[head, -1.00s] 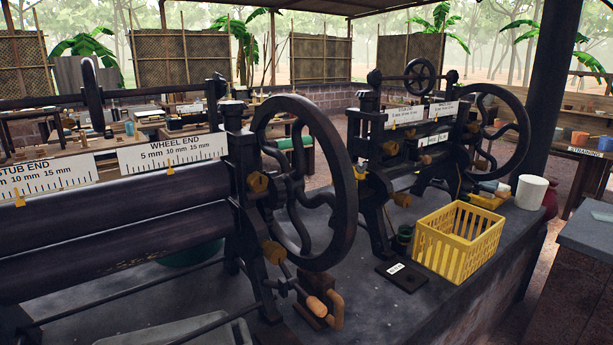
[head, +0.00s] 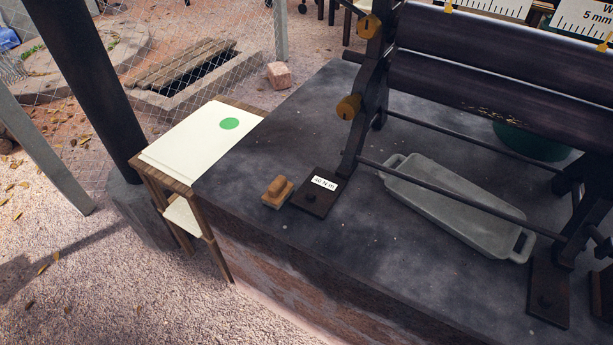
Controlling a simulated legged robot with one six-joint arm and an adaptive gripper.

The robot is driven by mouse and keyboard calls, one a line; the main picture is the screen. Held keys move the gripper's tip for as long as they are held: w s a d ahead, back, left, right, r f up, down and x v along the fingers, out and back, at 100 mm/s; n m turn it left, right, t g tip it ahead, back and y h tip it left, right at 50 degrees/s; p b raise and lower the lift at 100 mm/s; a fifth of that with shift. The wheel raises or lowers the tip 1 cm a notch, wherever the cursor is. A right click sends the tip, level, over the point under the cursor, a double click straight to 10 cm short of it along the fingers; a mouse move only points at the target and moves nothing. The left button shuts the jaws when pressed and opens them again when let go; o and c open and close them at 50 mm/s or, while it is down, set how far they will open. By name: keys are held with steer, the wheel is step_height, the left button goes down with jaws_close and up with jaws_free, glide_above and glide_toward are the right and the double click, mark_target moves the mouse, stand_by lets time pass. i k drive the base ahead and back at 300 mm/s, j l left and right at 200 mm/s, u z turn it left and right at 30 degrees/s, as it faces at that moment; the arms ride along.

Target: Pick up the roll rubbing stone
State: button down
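A small block with a raised orange-brown grip (head: 277,188) sits on the dark bench top (head: 262,222), near its front left corner in the head view. It looks like the roll rubbing stone, though no label shows on it. It lies just left of the roller machine's dark foot plate (head: 318,200), which carries a white tag. My gripper is not in view, and nothing covers the block.
The roller machine (head: 490,85) and a grey metal tray (head: 450,203) occupy the bench to the right. A low table (head: 195,148) with a pale top and green dot adjoins the bench's left end. A dark post (head: 85,80) stands further left. Gravel lies in front.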

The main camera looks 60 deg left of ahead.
mark_target(281, 189)
steer(key=l+u, duration=0.15)
steer(key=u, duration=2.5)
